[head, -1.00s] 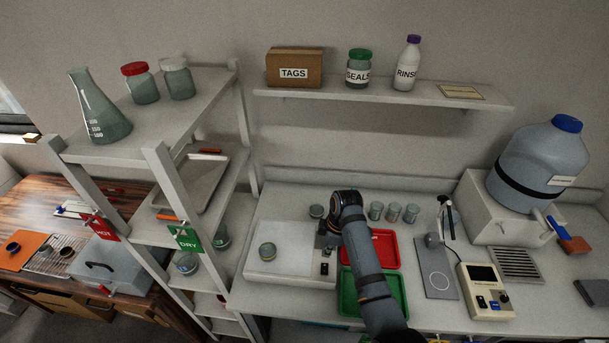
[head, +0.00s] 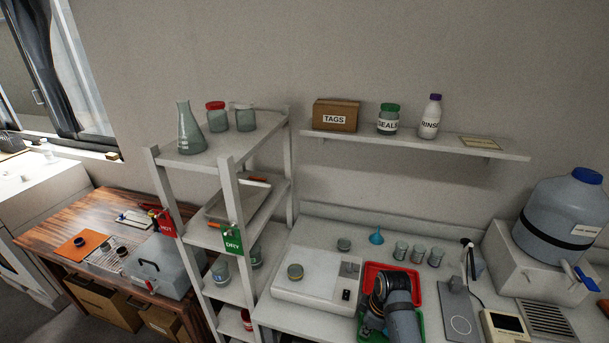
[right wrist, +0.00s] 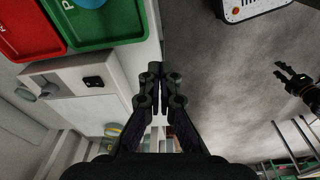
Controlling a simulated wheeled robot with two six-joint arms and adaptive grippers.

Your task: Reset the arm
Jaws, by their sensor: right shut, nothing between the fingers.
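My right arm comes in from the bottom of the head view, over the red tray (head: 374,272) and the green tray. My right gripper (right wrist: 160,76) shows best in the right wrist view, with its fingers together and nothing between them. It is apart from the benchtop things. In the head view the arm's links mostly hide its fingers. A black gripper (right wrist: 292,80), which looks like my left one, shows at the right edge of the right wrist view. My left gripper is not in the head view.
A blue funnel (head: 376,237) and several jars stand behind the trays. A white rack (head: 228,190) rises left of the bench. A large blue-capped carboy (head: 557,220) stands at right.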

